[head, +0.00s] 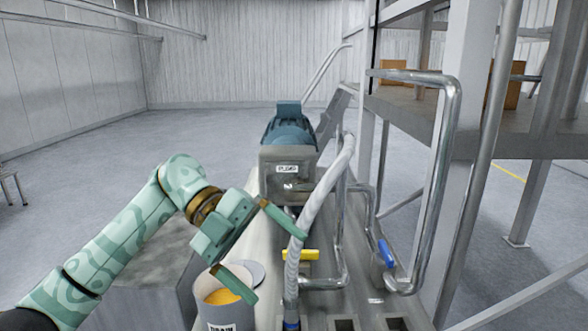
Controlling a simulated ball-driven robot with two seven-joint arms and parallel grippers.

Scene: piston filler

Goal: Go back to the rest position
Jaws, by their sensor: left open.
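My left arm reaches in from the left, and its green gripper (280,268) is open, with its two fingers spread apart. Nothing shows between the fingers. The lower finger overlaps the rim of a grey drain container (222,314) in the picture; I cannot tell whether they touch. The upper finger shows just left of the grey hose, near a yellow valve handle (300,255). My right gripper is out of view.
A blue motor (290,129) sits behind a grey labelled box (286,180) on the metal bench. A ribbed hose (318,200) and steel pipes (445,170) rise at right, with a blue handle (386,254). A platform stands right. Open floor (90,170) lies left.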

